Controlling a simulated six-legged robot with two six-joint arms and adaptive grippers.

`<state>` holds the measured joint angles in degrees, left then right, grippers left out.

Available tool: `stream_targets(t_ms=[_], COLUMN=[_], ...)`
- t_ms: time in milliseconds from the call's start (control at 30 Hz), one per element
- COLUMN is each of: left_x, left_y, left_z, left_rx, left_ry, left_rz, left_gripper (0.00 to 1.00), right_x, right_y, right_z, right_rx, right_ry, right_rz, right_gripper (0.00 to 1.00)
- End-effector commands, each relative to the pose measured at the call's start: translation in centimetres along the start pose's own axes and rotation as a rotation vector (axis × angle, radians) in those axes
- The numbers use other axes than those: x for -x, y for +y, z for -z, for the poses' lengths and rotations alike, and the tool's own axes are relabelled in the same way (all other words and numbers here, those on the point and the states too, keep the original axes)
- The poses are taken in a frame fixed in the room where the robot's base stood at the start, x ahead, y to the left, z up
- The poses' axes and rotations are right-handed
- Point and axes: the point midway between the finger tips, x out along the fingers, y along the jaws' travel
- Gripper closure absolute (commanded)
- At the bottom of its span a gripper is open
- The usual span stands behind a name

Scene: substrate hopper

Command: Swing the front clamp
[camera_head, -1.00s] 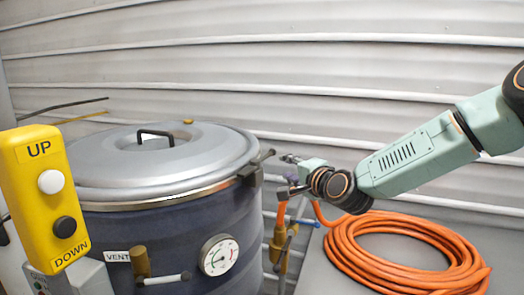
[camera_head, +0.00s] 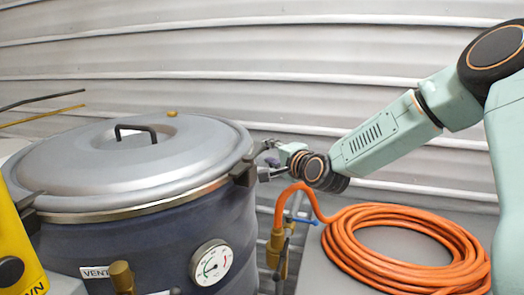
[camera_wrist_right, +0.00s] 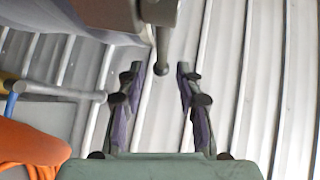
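The grey lid (camera_head: 150,160) lies on the dark blue vessel (camera_head: 130,235). A dark clamp (camera_head: 243,173) sits at the lid's right rim. Another clamp (camera_head: 27,205) shows at the left front rim; I cannot tell which one is called front. My right gripper (camera_head: 267,160) is just right of the right-hand clamp. In the right wrist view, my open fingers (camera_wrist_right: 160,76) stand on either side of a ball-ended clamp handle (camera_wrist_right: 162,66), with visible gaps on both sides. The handle hangs from a grey-brown block (camera_wrist_right: 150,14). My left gripper is not in view.
A coiled orange hose (camera_head: 345,250) lies on a grey surface right of the vessel. A brass valve (camera_head: 277,245) stands below my right gripper. A dial gauge (camera_head: 211,263) is on the vessel's front. A yellow pendant (camera_head: 15,255) is at the left edge.

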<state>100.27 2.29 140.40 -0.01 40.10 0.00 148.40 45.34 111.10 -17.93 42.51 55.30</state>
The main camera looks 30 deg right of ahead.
Motion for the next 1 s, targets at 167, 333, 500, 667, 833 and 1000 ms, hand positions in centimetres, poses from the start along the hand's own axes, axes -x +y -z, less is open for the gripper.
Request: stream_targets(t_ms=[167, 333, 500, 667, 833, 1000], left_x=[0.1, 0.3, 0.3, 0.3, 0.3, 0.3], left_y=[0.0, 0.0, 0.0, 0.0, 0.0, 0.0], left_z=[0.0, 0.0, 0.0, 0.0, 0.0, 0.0], left_rx=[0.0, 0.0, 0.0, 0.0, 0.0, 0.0], left_ry=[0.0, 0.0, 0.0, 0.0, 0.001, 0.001], left_rz=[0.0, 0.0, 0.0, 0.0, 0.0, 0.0], left_gripper=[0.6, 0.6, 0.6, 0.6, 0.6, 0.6], right_x=[-2.5, -4.2, -5.0, -5.1, -5.1, -5.1], right_y=[-0.1, -0.1, -0.1, -0.1, -0.1, -0.1], right_z=[-0.2, -0.2, -0.2, -0.2, -0.2, -0.2], right_rx=[0.008, 0.005, 0.002, 0.001, 0.001, 0.001], right_ry=[-0.003, -0.002, -0.003, -0.003, -0.003, -0.003], right_rz=[-0.001, -0.001, 0.0, 0.0, 0.0, 0.0], right_gripper=[0.65, 0.65, 0.65, 0.65, 0.71, 0.86])
